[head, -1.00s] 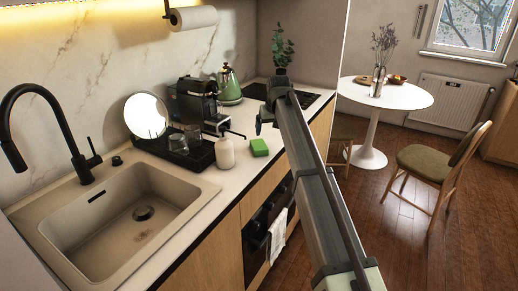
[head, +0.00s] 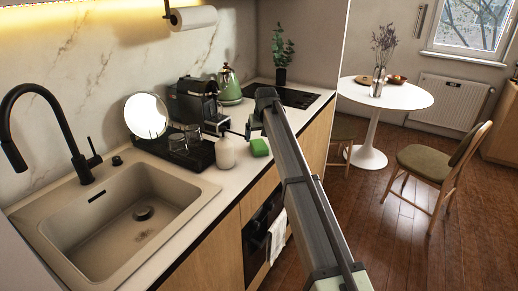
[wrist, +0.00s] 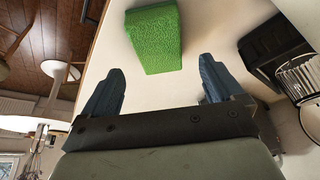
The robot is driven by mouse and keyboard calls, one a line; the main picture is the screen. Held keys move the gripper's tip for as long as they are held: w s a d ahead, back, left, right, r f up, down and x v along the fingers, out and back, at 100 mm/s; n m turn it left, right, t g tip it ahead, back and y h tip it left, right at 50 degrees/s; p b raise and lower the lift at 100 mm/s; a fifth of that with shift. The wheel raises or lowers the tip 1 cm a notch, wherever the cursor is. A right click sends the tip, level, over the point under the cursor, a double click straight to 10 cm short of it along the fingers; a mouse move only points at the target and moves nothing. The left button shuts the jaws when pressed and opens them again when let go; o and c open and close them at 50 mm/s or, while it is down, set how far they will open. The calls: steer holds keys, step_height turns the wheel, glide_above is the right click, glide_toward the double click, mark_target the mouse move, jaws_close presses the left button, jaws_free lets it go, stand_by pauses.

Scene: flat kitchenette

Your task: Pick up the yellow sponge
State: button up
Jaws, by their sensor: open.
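The only sponge I see is green, not yellow. This green sponge (head: 259,147) lies flat on the light counter, right of the white bottle. It also shows at the top of the wrist view (wrist: 156,36), just beyond my fingertips and between their lines. My gripper (wrist: 161,78) is open and empty, its two blue fingers spread wider than the sponge. In the head view my gripper (head: 249,129) hangs just above and behind the sponge, its fingers partly hidden by the arm.
A white bottle (head: 225,153) stands left of the sponge. A black tray (head: 190,163) with glasses and a coffee machine (head: 192,102) stand further left and behind. The counter's front edge is close to the sponge. The sink (head: 125,222) is at the left.

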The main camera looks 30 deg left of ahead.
mark_target(259, 145)
steer(key=shift+s+d+x, duration=0.15)
steer(key=shift+x, duration=1.05)
steer(key=shift+s+d+x, duration=0.1)
steer(key=shift+x, duration=1.15)
steer(key=shift+f, duration=0.4)
steer(key=shift+c, duration=0.2)
steer(key=c, duration=1.1)
step_height(259, 145, up, 11)
steer(key=shift+f, duration=0.2)
